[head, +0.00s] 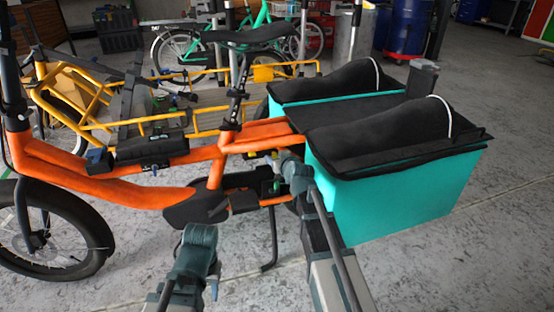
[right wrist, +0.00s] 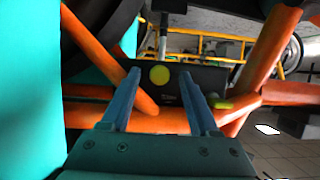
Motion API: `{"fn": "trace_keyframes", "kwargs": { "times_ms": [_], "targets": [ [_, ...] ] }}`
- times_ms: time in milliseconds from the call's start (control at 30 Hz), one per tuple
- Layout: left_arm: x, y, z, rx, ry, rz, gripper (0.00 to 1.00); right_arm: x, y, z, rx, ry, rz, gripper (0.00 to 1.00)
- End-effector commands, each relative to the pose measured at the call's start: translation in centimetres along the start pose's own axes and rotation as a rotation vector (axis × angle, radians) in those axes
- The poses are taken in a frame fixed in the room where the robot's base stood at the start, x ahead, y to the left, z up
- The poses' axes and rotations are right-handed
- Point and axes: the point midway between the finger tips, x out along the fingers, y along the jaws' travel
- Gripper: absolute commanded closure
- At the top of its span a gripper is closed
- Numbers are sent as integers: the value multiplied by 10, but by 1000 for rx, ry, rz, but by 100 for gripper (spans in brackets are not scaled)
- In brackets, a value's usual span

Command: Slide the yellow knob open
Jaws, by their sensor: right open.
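The yellow knob (right wrist: 159,75) is a round yellow disc on a dark panel (right wrist: 205,78) under the orange frame in the right wrist view. My right gripper (right wrist: 160,73) is open, its two blue-grey fingers spread and pointing at the panel. The knob appears between the fingertips, nearer the left finger; nothing is held and I cannot tell the remaining distance. In the head view my right gripper (head: 272,160) is beside the orange frame under the seat, and I cannot make out the knob there. My left gripper (head: 200,238) is low in front of the bike; its fingers cannot be made out.
The orange cargo bike (head: 90,182) carries a teal box (head: 400,195) with black covers, close to my right arm. A yellow-green piece (right wrist: 222,104) sits right of the right finger. A yellow bike frame (head: 75,90) stands behind. Grey floor lies open at the front left.

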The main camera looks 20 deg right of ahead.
Motion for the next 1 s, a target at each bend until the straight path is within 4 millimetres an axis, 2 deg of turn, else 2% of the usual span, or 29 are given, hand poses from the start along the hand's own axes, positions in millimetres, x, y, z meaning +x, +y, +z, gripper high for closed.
{"fn": "trace_keyframes", "kwargs": {
  "times_ms": [100, 133, 400, 467, 1000],
  "targets": [
    [0, 0, 0, 0, 0, 0, 60, 0, 0, 0, 0, 0, 0, 38],
    [0, 0, 0, 0, 0, 0, 60, 0, 0, 0, 0, 0, 0, 42],
    [0, 0, 0, 0, 0, 0, 60, 0, 0, 0, 0, 0, 0, 91],
    [0, 0, 0, 0, 0, 0, 60, 0, 0, 0, 0, 0, 0, 100],
    [0, 0, 0, 0, 0, 0, 60, 0, 0, 0, 0, 0, 0, 100]
  ]
}}
